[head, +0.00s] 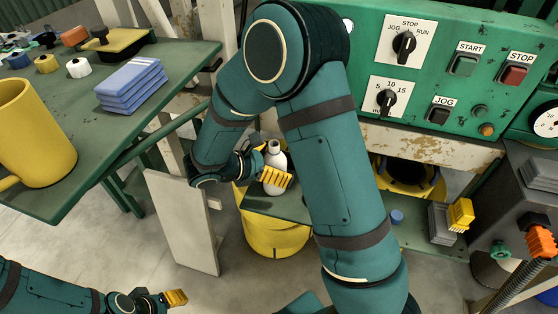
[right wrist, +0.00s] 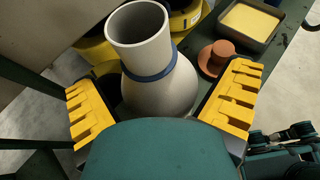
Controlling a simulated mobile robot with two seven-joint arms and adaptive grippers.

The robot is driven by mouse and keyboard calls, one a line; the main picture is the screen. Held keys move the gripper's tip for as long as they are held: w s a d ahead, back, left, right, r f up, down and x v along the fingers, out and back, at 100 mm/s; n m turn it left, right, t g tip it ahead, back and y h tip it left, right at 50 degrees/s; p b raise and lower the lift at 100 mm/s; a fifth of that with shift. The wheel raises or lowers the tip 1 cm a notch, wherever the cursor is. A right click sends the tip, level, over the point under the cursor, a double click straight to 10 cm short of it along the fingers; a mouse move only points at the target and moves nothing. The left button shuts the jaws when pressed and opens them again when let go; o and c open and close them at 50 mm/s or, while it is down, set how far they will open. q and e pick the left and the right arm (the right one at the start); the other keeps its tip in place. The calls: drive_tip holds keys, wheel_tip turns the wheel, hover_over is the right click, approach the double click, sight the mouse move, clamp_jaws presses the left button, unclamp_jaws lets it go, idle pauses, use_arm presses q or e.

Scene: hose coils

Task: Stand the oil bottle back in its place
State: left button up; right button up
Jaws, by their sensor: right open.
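The oil bottle, pale grey-white with a narrow neck, stands about upright at a dark green shelf (head: 290,207) in the head view (head: 274,152). In the right wrist view, the bottle (right wrist: 160,85) shows a blue ring at its neck and a flared open mouth. My right gripper (right wrist: 163,108) is open, with its yellow fingers on either side of the bottle and visible gaps beside it. It also shows in the head view (head: 266,172), where a finger hides the bottle's lower part. My left gripper (head: 174,298) is low at the left, far from the bottle; its opening is unclear.
A yellow drum (head: 275,240) is below the shelf. A tray with yellow contents (right wrist: 248,24) and a brown knobbed piece (right wrist: 216,58) are close to the bottle. A pale panel (head: 180,225) stands left. The green control panel (head: 455,25) is at the right.

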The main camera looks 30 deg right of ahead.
drive_tip(key=p+v, duration=0.3)
drive_tip(key=v, duration=0.3)
drive_tip(key=shift+a+r, duration=0.2)
drive_tip(key=shift+a, duration=0.2)
idle(0.9)
idle(0.4)
